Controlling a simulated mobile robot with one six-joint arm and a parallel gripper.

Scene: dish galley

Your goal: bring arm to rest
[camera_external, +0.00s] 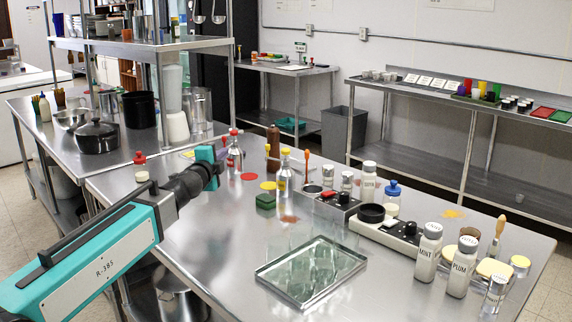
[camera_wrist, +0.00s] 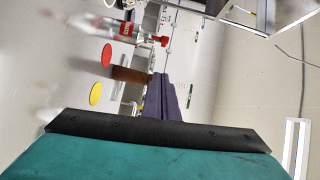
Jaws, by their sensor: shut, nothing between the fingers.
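My arm reaches in from the lower left of the external view, over the near left part of the steel table (camera_external: 215,268). My gripper (camera_external: 228,137) is at its far end, beyond the teal wrist housing, close in the picture to a bottle with a red top (camera_external: 235,155). In the wrist view my gripper (camera_wrist: 163,78) shows as two dark purple fingers, shut together with nothing between them. The picture does not show clearly whether the fingers touch anything behind them.
A shelf rack (camera_external: 120,48) rises behind left.

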